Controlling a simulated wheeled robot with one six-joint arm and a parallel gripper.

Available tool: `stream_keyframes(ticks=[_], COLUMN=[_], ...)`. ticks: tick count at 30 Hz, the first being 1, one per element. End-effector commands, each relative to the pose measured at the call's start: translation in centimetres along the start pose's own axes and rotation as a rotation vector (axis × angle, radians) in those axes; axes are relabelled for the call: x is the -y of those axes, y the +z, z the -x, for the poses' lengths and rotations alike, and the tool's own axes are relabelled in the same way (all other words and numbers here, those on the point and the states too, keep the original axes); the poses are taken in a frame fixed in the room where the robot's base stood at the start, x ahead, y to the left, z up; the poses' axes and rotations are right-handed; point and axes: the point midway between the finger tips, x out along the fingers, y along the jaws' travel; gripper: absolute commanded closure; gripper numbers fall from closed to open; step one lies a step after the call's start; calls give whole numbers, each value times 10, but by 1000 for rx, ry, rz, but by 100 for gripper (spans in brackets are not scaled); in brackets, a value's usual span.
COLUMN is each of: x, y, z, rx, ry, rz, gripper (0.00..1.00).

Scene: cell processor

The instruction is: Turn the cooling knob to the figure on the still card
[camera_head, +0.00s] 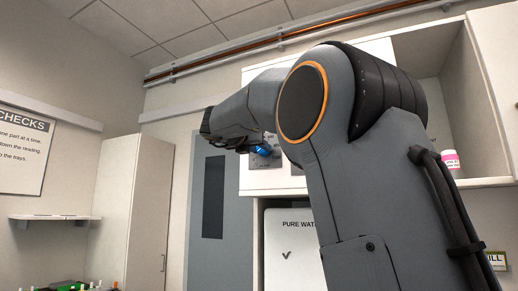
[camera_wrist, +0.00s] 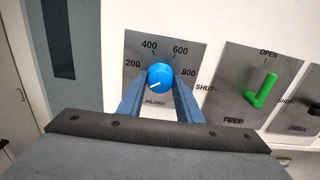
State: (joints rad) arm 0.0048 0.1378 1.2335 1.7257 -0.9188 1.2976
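The blue cooling knob (camera_wrist: 160,77) sits on a grey dial plate (camera_wrist: 135,50) marked 200, 400, 600 and 800, with ML/MIN below. Its white mark points to the lower left, below the 200. My gripper (camera_wrist: 161,84) has one finger at each side of the knob. I cannot tell whether the fingers touch it. In the head view the knob (camera_head: 263,149) shows as a small blue spot past the end of my arm.
A green lever (camera_wrist: 262,91) on a FEED plate marked OPEN and SHUT stands right of the dial. Another plate is cut off beyond it. A white PURE WATER unit (camera_head: 288,235) is below. A pink-labelled bottle (camera_head: 450,161) stands on the right shelf. A CHECKS board (camera_head: 22,150) hangs left.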

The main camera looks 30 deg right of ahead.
Motion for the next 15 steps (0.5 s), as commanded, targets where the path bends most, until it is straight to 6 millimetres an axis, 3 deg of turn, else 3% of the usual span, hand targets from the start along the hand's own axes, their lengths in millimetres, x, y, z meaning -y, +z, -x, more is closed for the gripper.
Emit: stream_keyframes(ticks=[1, 3, 15], x=[0, 0, -1], y=[0, 0, -2], z=[0, 0, 0], rx=[0, 0, 0], ry=[0, 0, 0], rz=[0, 0, -74], gripper=[78, 90, 90])
